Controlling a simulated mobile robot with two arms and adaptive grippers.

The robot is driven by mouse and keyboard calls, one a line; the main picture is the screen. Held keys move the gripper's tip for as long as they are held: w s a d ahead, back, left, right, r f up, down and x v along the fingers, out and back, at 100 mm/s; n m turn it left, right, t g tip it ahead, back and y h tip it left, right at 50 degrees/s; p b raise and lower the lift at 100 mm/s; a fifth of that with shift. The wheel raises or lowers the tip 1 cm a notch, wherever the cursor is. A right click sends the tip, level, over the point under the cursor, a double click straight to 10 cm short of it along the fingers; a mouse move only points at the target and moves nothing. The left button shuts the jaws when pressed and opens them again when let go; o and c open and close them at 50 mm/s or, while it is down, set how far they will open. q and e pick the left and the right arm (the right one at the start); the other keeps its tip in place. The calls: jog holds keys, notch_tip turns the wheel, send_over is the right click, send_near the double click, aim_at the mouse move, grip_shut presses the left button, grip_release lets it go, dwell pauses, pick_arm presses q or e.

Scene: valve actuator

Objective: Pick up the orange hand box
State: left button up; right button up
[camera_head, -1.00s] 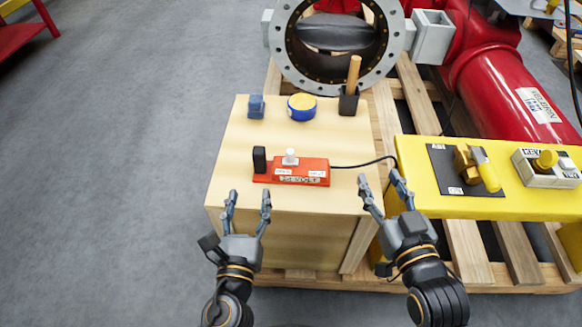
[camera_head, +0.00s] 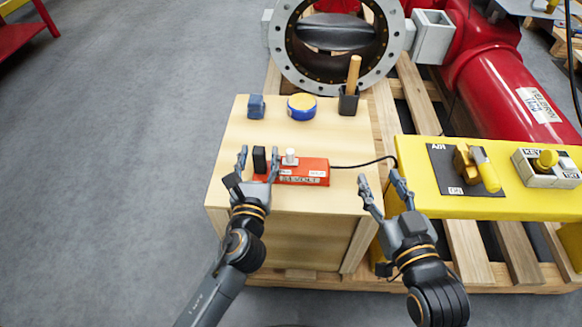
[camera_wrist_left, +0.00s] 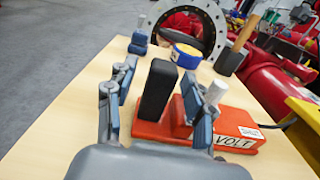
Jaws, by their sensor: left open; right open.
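The orange hand box (camera_head: 310,171) lies on the wooden crate top, with a white knob, a black upright block at its left end and a cable at its right end. In the left wrist view the box (camera_wrist_left: 236,128) is close ahead, its black block (camera_wrist_left: 157,90) between my fingers. My left gripper (camera_head: 258,160) is open, its fingers on either side of the box's left end; contact cannot be told. It also shows in the left wrist view (camera_wrist_left: 158,112). My right gripper (camera_head: 384,188) is open and empty at the crate's right front edge, apart from the box.
On the wooden crate (camera_head: 228,146) stand a blue block (camera_head: 256,106), a blue-and-yellow round item (camera_head: 302,107) and a black holder (camera_head: 348,102) with a wooden handle. A yellow bench (camera_head: 520,205) with a valve and key switch is at right. A large flanged valve (camera_head: 283,45) stands behind.

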pick_arm(q)
jog(key=shift+w, duration=0.25)
grip_shut()
jog(key=shift+r, duration=0.1)
notch_tip(320, 180, up, 9)
jog(key=shift+f, duration=4.15)
